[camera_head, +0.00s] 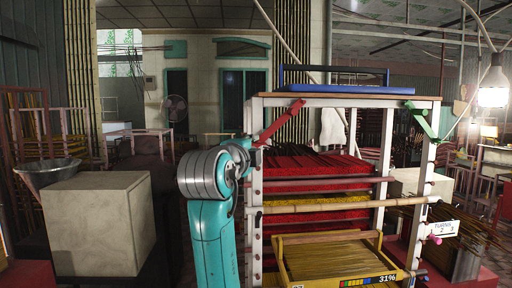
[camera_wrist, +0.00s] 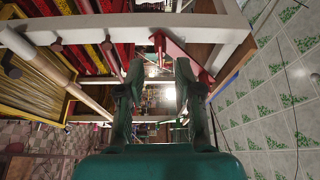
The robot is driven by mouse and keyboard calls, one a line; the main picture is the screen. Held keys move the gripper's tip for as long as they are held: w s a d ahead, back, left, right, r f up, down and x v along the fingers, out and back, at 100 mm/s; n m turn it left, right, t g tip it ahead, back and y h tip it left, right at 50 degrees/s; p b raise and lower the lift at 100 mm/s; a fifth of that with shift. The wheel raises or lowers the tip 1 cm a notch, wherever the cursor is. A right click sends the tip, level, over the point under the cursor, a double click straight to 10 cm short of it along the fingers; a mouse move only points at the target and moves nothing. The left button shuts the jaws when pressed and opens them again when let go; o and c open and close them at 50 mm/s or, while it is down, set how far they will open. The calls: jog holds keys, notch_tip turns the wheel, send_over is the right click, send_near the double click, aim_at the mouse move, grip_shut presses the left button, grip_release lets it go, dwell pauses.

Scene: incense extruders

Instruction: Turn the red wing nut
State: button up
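The rack (camera_head: 410,102) stands ahead, and a flat, slanted red piece (camera_head: 283,120) sits at its upper left post. In the wrist view this red piece (camera_wrist: 184,52) lies beyond the fingertips, with a small reddish knob (camera_wrist: 158,44) at its left; I cannot tell which of them is the wing nut. My gripper (camera_wrist: 155,72) is open and empty, its two dark green fingers apart, pointing at the knob. The knob lies roughly between the fingertips, and no contact is visible. In the head view the gripper is mostly hidden behind my wrist, close to the left post.
A similar green piece (camera_head: 422,120) sits at the rack's right post. A blue tray (camera_head: 345,89) lies on top, and a yellow-framed tray (camera_head: 338,270) of sticks is at the lower front. Bamboo rails cross the front. A pale box (camera_head: 98,225) stands at left.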

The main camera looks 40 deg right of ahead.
jog(key=shift+v, duration=1.5)
